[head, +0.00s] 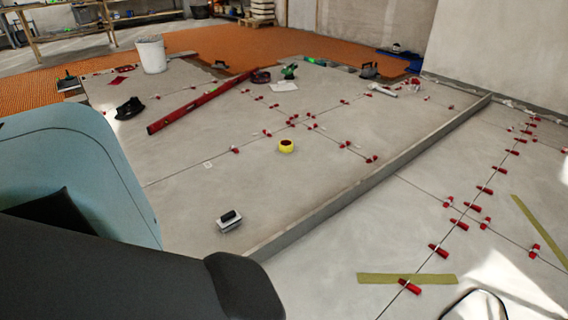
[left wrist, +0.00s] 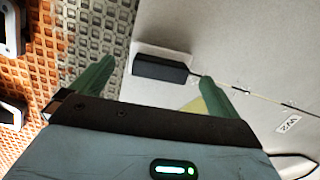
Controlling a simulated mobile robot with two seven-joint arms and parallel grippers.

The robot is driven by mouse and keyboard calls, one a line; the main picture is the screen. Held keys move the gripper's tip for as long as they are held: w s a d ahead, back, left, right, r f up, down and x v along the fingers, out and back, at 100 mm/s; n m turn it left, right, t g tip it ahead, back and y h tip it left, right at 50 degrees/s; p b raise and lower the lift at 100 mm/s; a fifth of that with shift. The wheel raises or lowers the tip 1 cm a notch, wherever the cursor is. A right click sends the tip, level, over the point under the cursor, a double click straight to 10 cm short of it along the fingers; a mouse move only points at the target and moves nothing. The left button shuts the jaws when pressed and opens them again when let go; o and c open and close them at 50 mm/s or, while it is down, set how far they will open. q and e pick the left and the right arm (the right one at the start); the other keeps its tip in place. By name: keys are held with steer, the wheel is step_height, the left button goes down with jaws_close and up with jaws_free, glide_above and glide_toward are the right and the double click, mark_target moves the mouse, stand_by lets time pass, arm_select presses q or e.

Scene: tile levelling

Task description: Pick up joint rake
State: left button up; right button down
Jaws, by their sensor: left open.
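In the left wrist view, a black block-shaped handle (left wrist: 160,68) with a thin shaft on its right end lies on the pale tile, by the edge of the orange and grey textured mat. It looks like the joint rake; its far end is unclear. My left gripper (left wrist: 155,90) is open, its two green fingers apart with the handle between and just beyond their tips. Nothing is held. In the head view my left arm covers the lower left, and the left gripper does not show. I cannot pick out the rake there. My right gripper is in neither view.
A step edge (head: 375,178) runs diagonally. Tile around the tape is mostly clear.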

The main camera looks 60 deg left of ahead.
arm_select(q)
steer(key=f+b, duration=0.2)
steer(key=f, duration=0.1)
steer(key=f+b, duration=0.1)
steer(key=shift+a+f, duration=0.2)
steer(key=shift+a, duration=0.1)
steer(key=c, duration=1)
steer(key=shift+r, duration=0.15)
